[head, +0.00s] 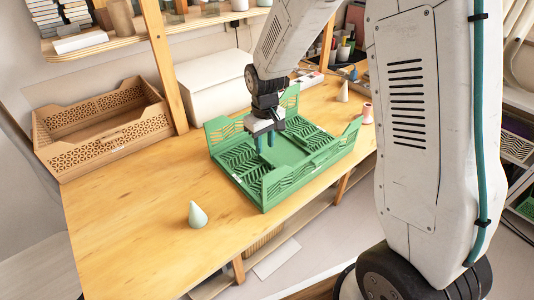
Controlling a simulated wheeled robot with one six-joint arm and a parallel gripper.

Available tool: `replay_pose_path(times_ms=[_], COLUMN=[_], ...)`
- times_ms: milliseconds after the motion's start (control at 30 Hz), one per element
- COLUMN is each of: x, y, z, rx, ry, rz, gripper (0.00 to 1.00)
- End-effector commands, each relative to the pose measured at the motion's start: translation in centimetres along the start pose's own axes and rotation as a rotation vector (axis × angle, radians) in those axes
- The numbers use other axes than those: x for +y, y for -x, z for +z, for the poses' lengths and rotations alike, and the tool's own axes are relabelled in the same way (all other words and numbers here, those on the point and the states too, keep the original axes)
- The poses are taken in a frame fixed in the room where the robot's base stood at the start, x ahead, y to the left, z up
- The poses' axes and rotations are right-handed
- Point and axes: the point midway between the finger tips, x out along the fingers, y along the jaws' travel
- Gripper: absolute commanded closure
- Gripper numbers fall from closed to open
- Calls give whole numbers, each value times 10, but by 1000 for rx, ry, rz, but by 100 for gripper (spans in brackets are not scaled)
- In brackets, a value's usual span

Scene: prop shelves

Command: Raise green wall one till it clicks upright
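A green folding crate (268,200) stands on the wooden table. A slatted green panel (240,161) lies low inside along the near-left side, and another (306,132) lies low along the far-right side. I cannot tell which one is wall one. My gripper (264,141) points down inside the crate, close to the inner end of the near-left panel. Its two teal fingertips show a gap with nothing visible between them. I cannot tell whether they touch the panel. My arm hides part of the far-left wall.
A pale green cone (197,215) stands on the table's near left. A brown crate (100,136) and a white box (207,88) stand at the back. A pink-and-white item (367,113) and another cone (342,92) stand right of the crate. The table (135,225) is clear at front left.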

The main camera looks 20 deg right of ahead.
Motion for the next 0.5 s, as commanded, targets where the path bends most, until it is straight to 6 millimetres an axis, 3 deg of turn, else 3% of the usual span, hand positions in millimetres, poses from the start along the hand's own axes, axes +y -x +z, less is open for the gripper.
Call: replay_pose_path(times_ms=[200, 500], x=[0, 0], y=[-35, -49], z=[1, 0], rx=[-2, 0], ry=[-1, 0], rz=[-1, 0], gripper=[69, 69])
